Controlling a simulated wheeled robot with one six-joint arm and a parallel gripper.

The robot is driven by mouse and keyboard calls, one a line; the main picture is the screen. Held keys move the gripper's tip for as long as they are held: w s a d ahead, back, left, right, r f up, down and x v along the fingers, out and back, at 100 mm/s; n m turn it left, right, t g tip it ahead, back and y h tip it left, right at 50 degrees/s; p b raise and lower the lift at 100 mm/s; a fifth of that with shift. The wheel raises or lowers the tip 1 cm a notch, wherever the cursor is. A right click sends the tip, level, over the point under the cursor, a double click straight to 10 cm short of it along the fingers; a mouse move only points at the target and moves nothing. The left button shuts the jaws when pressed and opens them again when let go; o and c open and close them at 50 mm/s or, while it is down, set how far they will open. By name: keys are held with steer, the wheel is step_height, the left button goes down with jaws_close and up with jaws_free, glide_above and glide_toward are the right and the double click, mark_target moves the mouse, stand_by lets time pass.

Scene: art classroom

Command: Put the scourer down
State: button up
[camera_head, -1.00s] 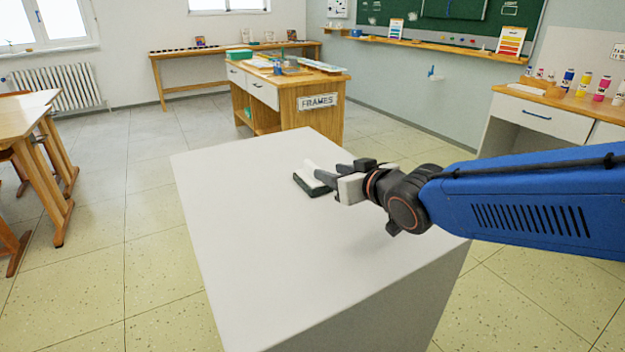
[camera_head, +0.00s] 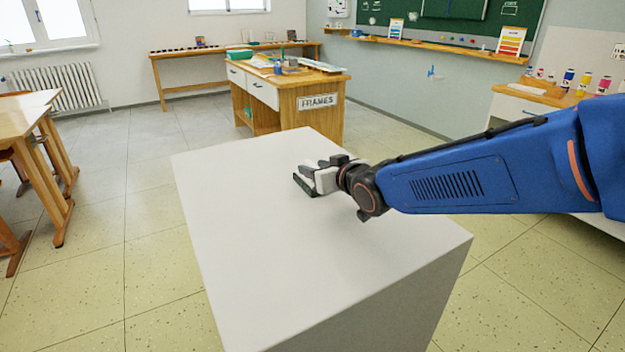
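The scourer, a small block with a dark base (camera_head: 303,186) and a pale top, is at the white table's (camera_head: 240,240) upper middle. It looks low at the tabletop; I cannot tell whether it rests there or is slightly raised. My gripper (camera_head: 315,176) is right at it, coming in from the right, and covers much of it. The fingers are small and overlap the pale top, so whether they are open or closed on it is unclear. The rest of the tabletop is bare.
A wooden cabinet (camera_head: 305,112) marked FRAMES, with items on top, stands behind the white table. Wooden desks (camera_head: 28,125) are at the left. A counter (camera_head: 540,97) with paint bottles is at the right. Open floor (camera_head: 150,250) lies left of the table.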

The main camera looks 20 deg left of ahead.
steer(key=shift+x, duration=0.9)
steer(key=shift+c, duration=0.7)
jaws_close()
